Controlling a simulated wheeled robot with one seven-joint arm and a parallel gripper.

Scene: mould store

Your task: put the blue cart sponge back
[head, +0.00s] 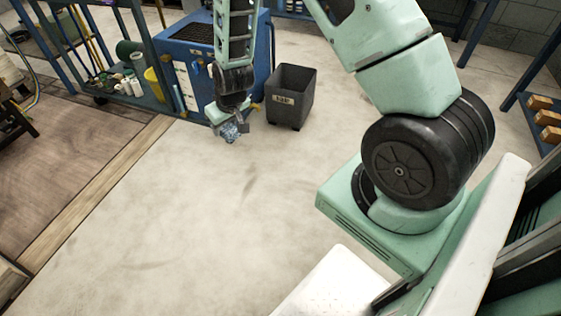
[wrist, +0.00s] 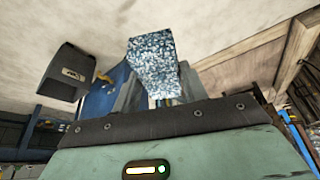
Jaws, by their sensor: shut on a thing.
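My gripper (head: 229,126) is shut on a speckled blue-and-white sponge (head: 230,133), held in the air in front of the blue cart (head: 220,75) in the head view. In the wrist view the sponge (wrist: 152,62) is a block standing out between the two grey fingers. The blue cart has a dark grille on top and small fittings on its near left side. Part of its blue side (wrist: 102,97) shows behind the fingers in the wrist view. My arm hides part of the cart.
A dark grey bin (head: 290,98) with a label stands right of the cart. Shelving with orange-brown blocks (head: 546,118) is at the right. The pale floor in front is clear.

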